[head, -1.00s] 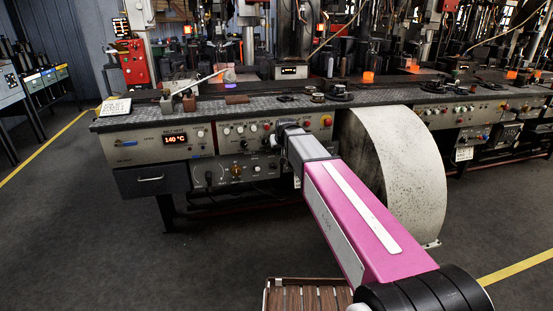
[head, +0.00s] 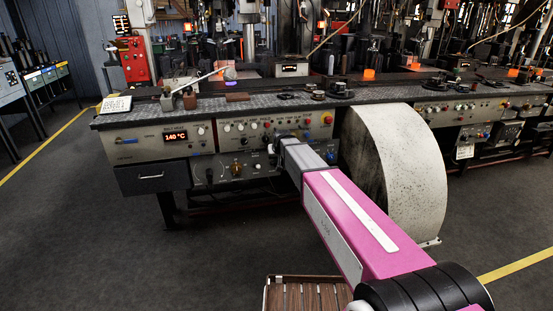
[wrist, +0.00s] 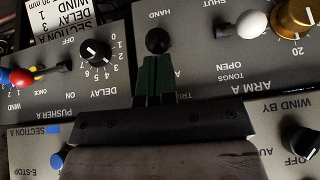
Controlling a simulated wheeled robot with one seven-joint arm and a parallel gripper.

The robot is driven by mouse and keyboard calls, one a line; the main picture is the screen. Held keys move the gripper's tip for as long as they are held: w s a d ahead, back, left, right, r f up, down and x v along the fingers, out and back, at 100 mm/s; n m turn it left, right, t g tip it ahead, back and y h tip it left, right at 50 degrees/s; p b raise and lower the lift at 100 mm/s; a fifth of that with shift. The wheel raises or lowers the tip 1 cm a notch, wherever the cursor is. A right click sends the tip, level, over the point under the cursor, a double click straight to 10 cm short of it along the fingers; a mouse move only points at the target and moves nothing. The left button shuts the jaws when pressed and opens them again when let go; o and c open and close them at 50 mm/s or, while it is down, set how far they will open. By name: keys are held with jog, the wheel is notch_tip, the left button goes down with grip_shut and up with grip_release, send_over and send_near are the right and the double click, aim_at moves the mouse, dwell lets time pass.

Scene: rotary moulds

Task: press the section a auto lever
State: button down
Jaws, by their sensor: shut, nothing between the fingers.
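In the wrist view the panel lettering is upside down. A black ball-ended lever (wrist: 158,40) sits by the word HAND, just beyond my fingertips. The lettering near its other end is partly covered by my gripper, so I cannot read AUTO there. My gripper (wrist: 156,60) has green fingers, shut and empty, pointing at the ball. I cannot tell whether they touch it. A SECTION A label (wrist: 46,130) shows at lower left. In the head view my gripper (head: 273,148) is in front of the control panel (head: 232,137), and the lever cannot be made out.
A white-knobbed lever (wrist: 252,23), a brass knob (wrist: 298,14), a black DELAY dial (wrist: 95,52) and a blue button (wrist: 57,160) surround my gripper. A big pale drum (head: 407,165) stands right of my arm in the head view. Open floor lies left.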

jog(key=shift+s, duration=0.1)
jog(key=shift+s+f+t, duration=0.15)
jog(key=shift+f+t, duration=0.05)
jog(key=shift+t, duration=0.2)
jog(key=shift+d+f, duration=0.1)
notch_tip(320, 180, down, 8)
jog(key=s+t+y, duration=0.1)
jog(key=s+t, duration=0.1)
jog(key=t, duration=0.3)
jog(key=shift+d+y, duration=0.3)
jog(key=shift+y, duration=0.1)
dwell(0.5)
jog(key=shift+s, duration=0.1)
jog(key=shift+s, duration=0.1)
dwell(0.4)
